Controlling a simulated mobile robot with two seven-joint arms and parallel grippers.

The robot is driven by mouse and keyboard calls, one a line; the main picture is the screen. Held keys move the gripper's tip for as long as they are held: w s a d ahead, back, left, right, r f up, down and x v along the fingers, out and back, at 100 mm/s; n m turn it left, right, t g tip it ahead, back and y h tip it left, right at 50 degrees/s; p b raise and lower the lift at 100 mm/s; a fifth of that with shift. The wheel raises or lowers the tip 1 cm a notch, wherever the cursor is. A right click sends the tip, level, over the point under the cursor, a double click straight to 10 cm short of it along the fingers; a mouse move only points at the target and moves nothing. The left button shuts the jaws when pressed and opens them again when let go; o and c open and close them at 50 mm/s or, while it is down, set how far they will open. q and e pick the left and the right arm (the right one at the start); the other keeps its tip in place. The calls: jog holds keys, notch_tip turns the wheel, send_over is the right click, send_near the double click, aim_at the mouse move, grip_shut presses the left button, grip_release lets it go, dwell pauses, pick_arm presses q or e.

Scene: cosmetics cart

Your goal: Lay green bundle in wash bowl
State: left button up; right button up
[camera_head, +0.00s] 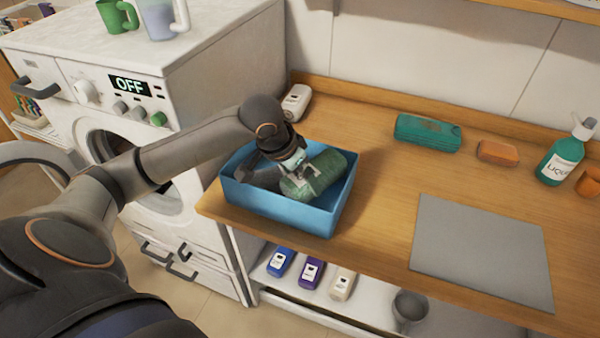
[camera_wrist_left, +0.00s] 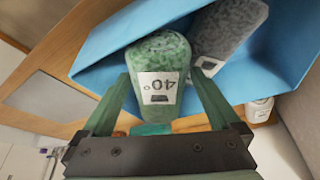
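The green bundle (camera_head: 322,178) is a mottled roll with a white "40°" label, inside the blue wash bowl (camera_head: 285,208) at the counter's left end. It lies tilted, one end towards the bowl's right rim. My left gripper (camera_head: 297,172) reaches down into the bowl, its fingertips on both sides of the bundle and seemingly touching it. In the left wrist view, the bundle (camera_wrist_left: 160,55) is between the fingers, with the blue bowl wall (camera_wrist_left: 115,40) behind. A grey bundle (camera_head: 262,176) lies beside it in the bowl. My right gripper is not in view.
The washing machine (camera_head: 190,75) stands left of the counter. A teal pack (camera_head: 428,133), an orange block (camera_head: 498,151) and a green bottle (camera_head: 562,160) stand along the back. A grey mat (camera_head: 482,252) lies at the right. Bare counter lies between bowl and mat.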

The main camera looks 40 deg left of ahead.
pick_arm(q)
jog(key=shift+r, duration=0.4)
jog(key=d+v, duration=0.1)
jog(key=v, duration=1.1)
jog(key=shift+a+r, duration=0.35)
jog(key=shift+a, duration=0.2)
